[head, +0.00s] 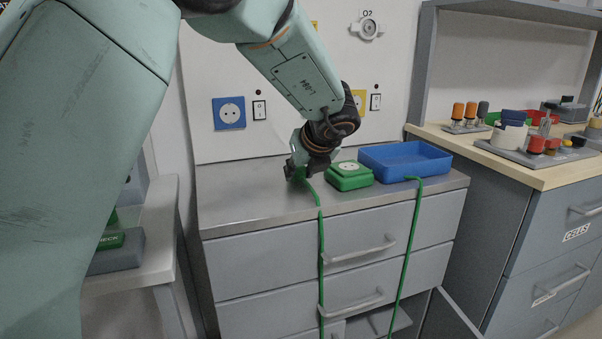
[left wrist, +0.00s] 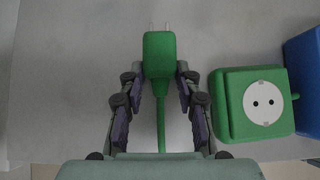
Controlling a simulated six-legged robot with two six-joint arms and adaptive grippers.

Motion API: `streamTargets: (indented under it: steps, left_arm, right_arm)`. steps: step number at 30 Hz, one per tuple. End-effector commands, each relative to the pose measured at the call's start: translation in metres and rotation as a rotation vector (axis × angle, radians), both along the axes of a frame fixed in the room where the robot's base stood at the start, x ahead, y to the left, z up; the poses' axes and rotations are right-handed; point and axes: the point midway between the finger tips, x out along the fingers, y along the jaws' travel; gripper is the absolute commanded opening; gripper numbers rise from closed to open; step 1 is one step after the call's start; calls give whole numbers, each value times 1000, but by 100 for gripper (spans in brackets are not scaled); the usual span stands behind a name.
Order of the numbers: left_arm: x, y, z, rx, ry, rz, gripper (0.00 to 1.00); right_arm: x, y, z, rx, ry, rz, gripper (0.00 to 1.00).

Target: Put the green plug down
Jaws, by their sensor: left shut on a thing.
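The green plug (left wrist: 159,56) shows in the left wrist view with its two metal pins pointing up in the picture and its green cord running back between the fingers. My left gripper (left wrist: 158,80) is shut on it, one finger on each side. In the head view my left gripper (head: 303,172) is low over the grey counter (head: 245,198), left of the green socket box (head: 350,176). There the plug is mostly hidden by the fingers. I cannot tell whether the plug touches the counter. The socket box also shows in the left wrist view (left wrist: 232,108), right of the gripper, apart from it.
A blue tray (head: 405,160) stands right of the socket box. Green cords (head: 321,250) hang over the drawer fronts. The wall behind holds a blue socket (head: 229,113) and switches. The counter's left part is clear. A lower drawer or door stands open.

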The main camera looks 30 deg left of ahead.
Motion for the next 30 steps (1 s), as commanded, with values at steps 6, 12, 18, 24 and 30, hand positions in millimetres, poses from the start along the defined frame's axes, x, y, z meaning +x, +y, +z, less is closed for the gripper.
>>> streamTargets:
  steps: [6, 12, 18, 24, 30]
  left_arm:
    - [0, 0, -5, 0, -1, 1, 34]
    - [0, 0, -4, 0, 1, 1, 51]
    - [0, 0, -4, 0, 0, 0, 56]
    - [0, 0, -1, 1, -1, 0, 56]
    - [-10, -12, 22, 3, -2, -2, 56]
  right_arm:
    - [0, 0, -3, 0, 0, 0, 0]
    - [0, 0, -2, 0, 0, 0, 0]
    - [0, 0, -2, 0, 0, 0, 0]
    - [0, 0, -1, 0, 0, 0, 0]
    - [0, 0, 12, 0, 0, 0, 0]
